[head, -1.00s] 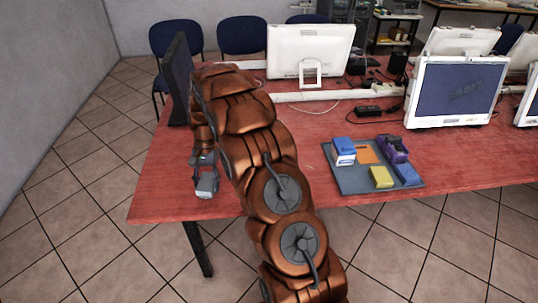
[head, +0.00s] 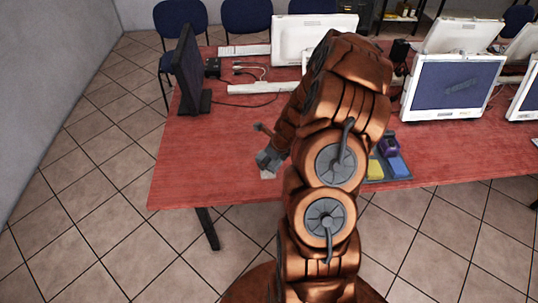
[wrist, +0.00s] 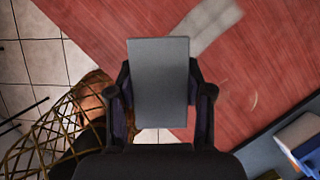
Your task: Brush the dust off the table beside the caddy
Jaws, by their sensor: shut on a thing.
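My gripper (wrist: 160,100) is shut on a flat grey rectangular block (wrist: 160,75), which may be the brush. In the head view my gripper (head: 268,158) is low over the red table (head: 215,165), near its front edge. Whether the block touches the table is unclear. A pale greyish patch (wrist: 212,24) lies on the table ahead of the block; it looks like dust. A thin pale curved mark (wrist: 253,100) lies to its right. The grey caddy (wrist: 262,153) is at the lower right of the wrist view; my arm hides most of it in the head view.
A dark monitor (head: 190,70) stands back left, a white monitor (head: 432,90) right. Cables lie behind my gripper. The table's left front is clear.

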